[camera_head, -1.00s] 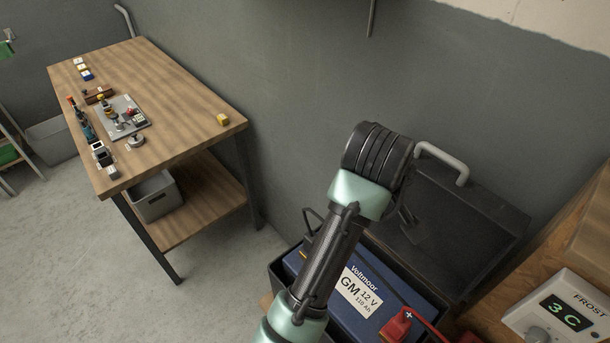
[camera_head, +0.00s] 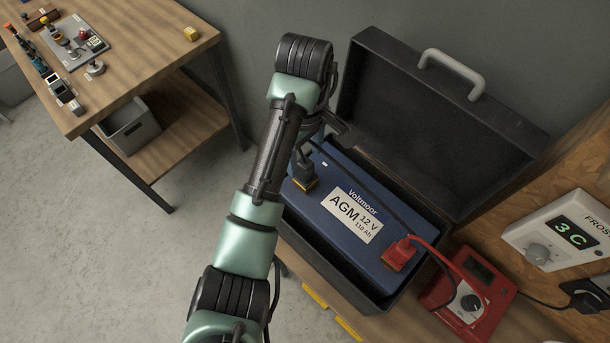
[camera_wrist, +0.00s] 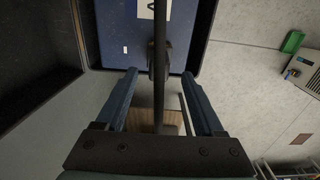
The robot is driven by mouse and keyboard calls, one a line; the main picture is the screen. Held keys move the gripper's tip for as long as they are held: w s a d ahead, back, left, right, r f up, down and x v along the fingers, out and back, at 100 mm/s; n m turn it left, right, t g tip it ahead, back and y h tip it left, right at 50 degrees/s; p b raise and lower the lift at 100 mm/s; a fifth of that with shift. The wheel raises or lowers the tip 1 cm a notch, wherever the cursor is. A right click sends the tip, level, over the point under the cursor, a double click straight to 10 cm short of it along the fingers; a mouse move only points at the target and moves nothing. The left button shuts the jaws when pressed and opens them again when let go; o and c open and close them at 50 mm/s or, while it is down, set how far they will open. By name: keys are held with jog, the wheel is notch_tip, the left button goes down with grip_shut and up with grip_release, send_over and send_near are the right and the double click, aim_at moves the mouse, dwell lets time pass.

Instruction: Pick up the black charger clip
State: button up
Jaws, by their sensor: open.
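The black charger clip (camera_head: 304,176) sits on the left end of the blue battery (camera_head: 318,217), with yellowish metal at its base. A black cable runs from it across the battery top. In the wrist view the clip (camera_wrist: 160,62) appears as a dark shape beyond and between my fingertips, with the dark cable crossing the middle of the view. My gripper (camera_wrist: 159,76) is open, with nothing held between its fingers. In the head view my wrist hides most of the gripper, which is above the battery's far left end.
The battery stands in a black case with its lid (camera_head: 430,135) open behind. A red clip (camera_head: 398,255) is on the battery's right end. A red charger (camera_head: 470,302) and a white thermostat (camera_head: 555,235) are at right. A wooden workbench (camera_head: 150,60) stands at left.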

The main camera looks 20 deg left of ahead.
aim_at(305, 163)
jog(key=shift+s+d+f+b, duration=0.1)
jog(key=shift+d+f+b, duration=0.05)
jog(key=shift+f+b, duration=0.6)
jog(key=shift+f, duration=1.9)
jog(key=shift+c, duration=0.3)
grip_shut()
